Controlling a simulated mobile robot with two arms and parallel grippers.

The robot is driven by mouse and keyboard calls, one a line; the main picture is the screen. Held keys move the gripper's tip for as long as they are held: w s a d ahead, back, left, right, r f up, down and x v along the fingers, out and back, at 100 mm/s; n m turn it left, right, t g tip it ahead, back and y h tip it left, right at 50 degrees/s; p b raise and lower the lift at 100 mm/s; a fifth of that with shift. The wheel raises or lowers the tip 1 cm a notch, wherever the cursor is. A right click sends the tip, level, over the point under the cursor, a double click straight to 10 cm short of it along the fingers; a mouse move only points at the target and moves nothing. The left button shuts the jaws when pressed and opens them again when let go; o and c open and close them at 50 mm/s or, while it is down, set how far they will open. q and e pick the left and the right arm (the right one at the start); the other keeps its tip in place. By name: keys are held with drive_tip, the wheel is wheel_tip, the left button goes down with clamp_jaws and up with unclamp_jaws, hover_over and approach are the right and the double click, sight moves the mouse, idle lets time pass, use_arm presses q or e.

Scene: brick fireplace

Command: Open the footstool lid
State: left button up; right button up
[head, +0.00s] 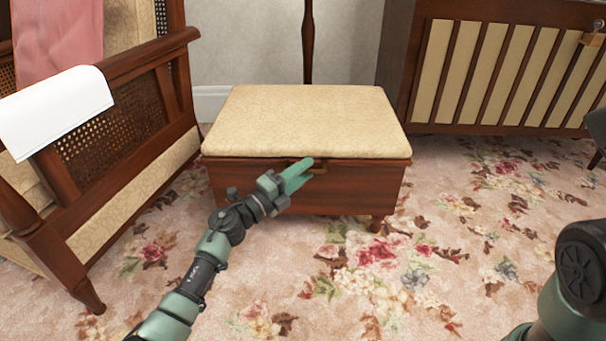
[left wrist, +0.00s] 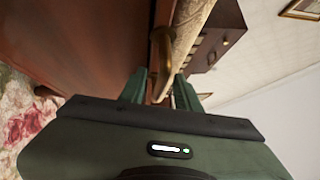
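The footstool (head: 240,185) is a dark wooden box with short legs and stands on the carpet. Its cream padded lid (head: 305,115) lies flat and closed on top. A brass handle (head: 318,168) is on the front, just under the lid edge; it also shows in the left wrist view (left wrist: 164,52). My left gripper (head: 298,176) is at this handle. In the left wrist view its two green fingers stand apart, one on each side of the lid edge and handle. I cannot tell whether they touch it. My right gripper is out of view.
A wooden armchair (head: 95,140) with cane panels and a white cloth (head: 50,108) stands close at the left. A slatted wooden cabinet (head: 490,75) is behind at the right. A thin pole (head: 308,40) rises behind the footstool. The floral carpet (head: 400,270) in front is clear.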

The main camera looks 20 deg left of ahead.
use_arm(q)
clamp_jaws()
idle(1.4)
